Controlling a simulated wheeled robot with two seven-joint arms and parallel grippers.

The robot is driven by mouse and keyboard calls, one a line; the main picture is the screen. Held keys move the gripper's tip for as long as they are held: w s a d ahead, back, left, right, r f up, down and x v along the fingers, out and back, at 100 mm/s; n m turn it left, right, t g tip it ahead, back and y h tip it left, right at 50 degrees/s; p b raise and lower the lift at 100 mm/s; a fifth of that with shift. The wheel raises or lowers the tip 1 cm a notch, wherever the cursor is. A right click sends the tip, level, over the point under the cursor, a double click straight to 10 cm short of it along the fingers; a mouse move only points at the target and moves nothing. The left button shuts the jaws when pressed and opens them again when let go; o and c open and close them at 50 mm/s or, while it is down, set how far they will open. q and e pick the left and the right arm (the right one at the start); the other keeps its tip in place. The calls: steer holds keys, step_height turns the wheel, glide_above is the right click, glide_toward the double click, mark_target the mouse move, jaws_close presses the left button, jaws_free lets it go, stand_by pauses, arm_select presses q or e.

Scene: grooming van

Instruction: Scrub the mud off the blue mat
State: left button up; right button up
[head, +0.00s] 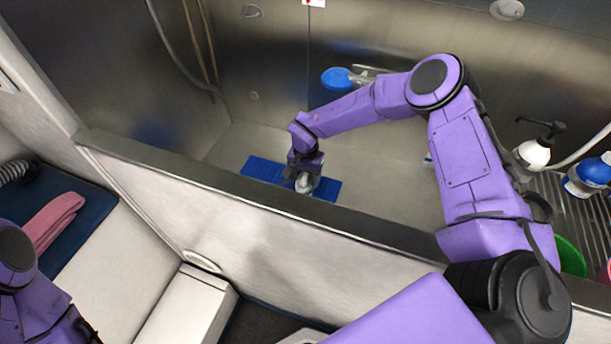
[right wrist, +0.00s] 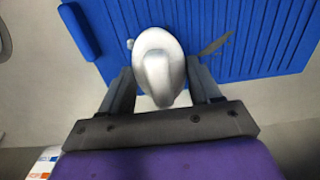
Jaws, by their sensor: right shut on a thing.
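The blue mat (head: 263,170) lies on the floor of the metal tub; its ribbed surface also shows in the right wrist view (right wrist: 265,35). My right gripper (head: 305,173) is shut on a pale grey, rounded scrubber (right wrist: 157,48) with a knob-like grip, between its two fingers. The scrubber is over the mat and covers part of it; I cannot tell whether it presses on it. A thin grey-brown mud streak (right wrist: 215,44) shows on the mat just right of the scrubber. My left arm shows at the lower left, but its gripper is out of view.
The tub's front wall (head: 240,195) runs between me and the mat. A blue round-headed item (head: 337,79) is at the back wall. A white pump bottle (head: 532,152) and a blue-and-white container (head: 588,177) stand on the right rack. A pink towel (head: 52,222) lies left.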

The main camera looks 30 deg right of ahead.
steer(key=shift+f+b, duration=0.9)
steer(key=shift+f, duration=0.2)
stand_by(0.4)
